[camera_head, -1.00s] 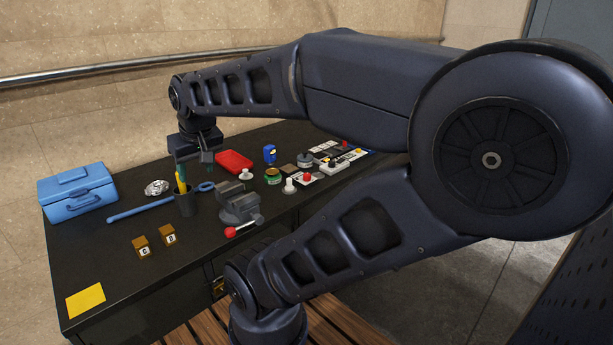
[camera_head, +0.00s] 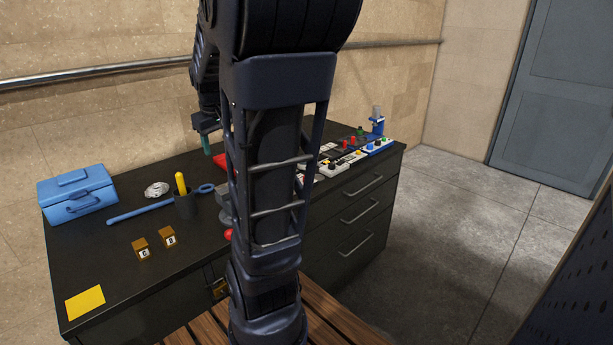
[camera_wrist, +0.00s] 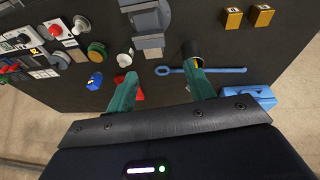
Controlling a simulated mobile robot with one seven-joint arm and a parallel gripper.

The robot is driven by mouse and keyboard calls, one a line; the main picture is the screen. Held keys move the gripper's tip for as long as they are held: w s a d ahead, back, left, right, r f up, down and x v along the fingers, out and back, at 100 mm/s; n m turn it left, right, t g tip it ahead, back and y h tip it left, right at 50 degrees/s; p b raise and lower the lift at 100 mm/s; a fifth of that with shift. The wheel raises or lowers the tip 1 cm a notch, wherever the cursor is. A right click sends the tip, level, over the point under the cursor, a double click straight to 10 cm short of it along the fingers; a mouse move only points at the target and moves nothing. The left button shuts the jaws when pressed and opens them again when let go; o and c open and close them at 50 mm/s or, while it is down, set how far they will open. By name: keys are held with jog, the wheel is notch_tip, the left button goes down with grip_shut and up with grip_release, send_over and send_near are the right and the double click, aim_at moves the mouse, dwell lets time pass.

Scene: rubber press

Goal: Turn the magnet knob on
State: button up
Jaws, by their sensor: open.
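My gripper (camera_wrist: 161,62) is open and empty, with its two green fingers apart above the dark bench top. In the head view my gripper (camera_head: 206,140) is over the back of the bench, partly hidden by my arm. The control area lies to its left in the wrist view: a red-topped button box (camera_wrist: 55,30), a white knob (camera_wrist: 124,60) and a green-topped round item (camera_wrist: 97,50). I cannot tell which knob is the magnet knob. In the head view my arm hides part of this area.
A grey vise (camera_wrist: 150,22), a dark pen cup (camera_wrist: 192,48), a blue wrench (camera_head: 140,211) and a blue toolbox (camera_head: 77,193) stand on the bench. A red tray (camera_wrist: 140,95) is near the left finger. Small lettered blocks (camera_head: 142,248) lie at the front, with bare bench around them.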

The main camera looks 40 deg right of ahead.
jog(key=w+d+f+g, duration=0.15)
jog(key=d+f, duration=0.25)
jog(key=d, duration=0.6)
jog(key=w+d+f+n, duration=0.1)
jog(key=w+d+f, duration=0.15)
jog(key=d, duration=0.65)
jog(key=w+d+f+g, duration=0.1)
jog(key=d+f, duration=0.3)
jog(key=d, duration=0.6)
jog(key=s+d+f, duration=0.3)
jog(key=d+f, duration=0.3)
jog(key=d, duration=0.3)
jog(key=f, duration=1)
jog(key=shift+w+d+f, duration=0.25)
jog(key=shift+d+f, duration=0.05)
jog(key=shift+c, duration=0.4)
jog(key=c, duration=0.9)
